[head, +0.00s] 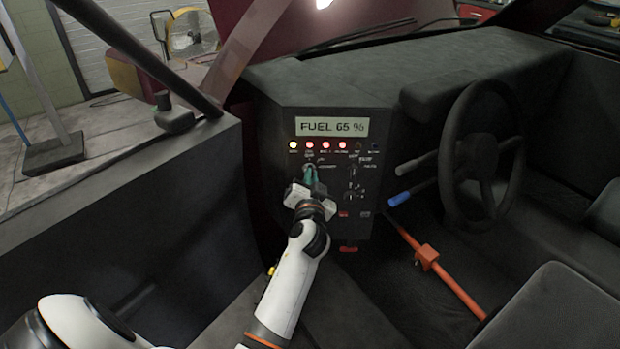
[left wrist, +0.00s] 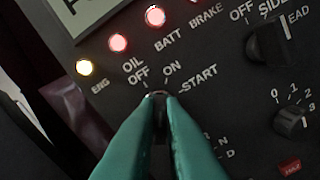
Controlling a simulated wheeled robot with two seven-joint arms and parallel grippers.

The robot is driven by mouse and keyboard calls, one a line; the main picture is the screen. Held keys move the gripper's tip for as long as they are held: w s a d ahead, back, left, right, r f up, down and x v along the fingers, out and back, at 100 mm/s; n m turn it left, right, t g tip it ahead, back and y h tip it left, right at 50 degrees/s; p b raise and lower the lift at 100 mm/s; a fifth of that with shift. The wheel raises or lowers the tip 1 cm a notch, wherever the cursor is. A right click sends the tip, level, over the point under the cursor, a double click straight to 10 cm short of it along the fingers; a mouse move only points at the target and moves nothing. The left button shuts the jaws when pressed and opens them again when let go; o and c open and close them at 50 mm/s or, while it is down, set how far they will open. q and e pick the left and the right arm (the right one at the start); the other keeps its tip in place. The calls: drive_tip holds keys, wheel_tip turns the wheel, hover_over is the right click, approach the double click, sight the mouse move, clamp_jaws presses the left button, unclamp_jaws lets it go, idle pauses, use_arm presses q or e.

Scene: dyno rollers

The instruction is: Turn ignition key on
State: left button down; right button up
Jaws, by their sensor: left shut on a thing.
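The ignition switch is on the black dash panel (head: 272,150), below the row of warning lights. In the left wrist view its labels OFF, ON and START fan out above the dark ignition key (left wrist: 159,96). My left gripper (head: 311,174) has teal fingers, which also show in the left wrist view (left wrist: 158,103). They are shut on the key, one on each side. The fingers hide most of the key, so I cannot tell which label it points to. A yellow ENG light (left wrist: 84,68) and red OIL, BATT and BRAKE lights are lit. My right gripper is not in view.
Black knobs (left wrist: 290,121) sit right of the key. The steering wheel (head: 482,150), a blue-tipped lever (head: 399,198) and an orange bar (head: 428,257) are to the right. A sill and pillar border the left.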

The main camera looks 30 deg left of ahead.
use_arm(q)
drive_tip(key=shift+m, duration=1.1)
drive_tip(key=c, duration=1.5)
unclamp_jaws()
drive_tip(key=shift+w, duration=0.1)
drive_tip(key=shift+f, duration=0.1)
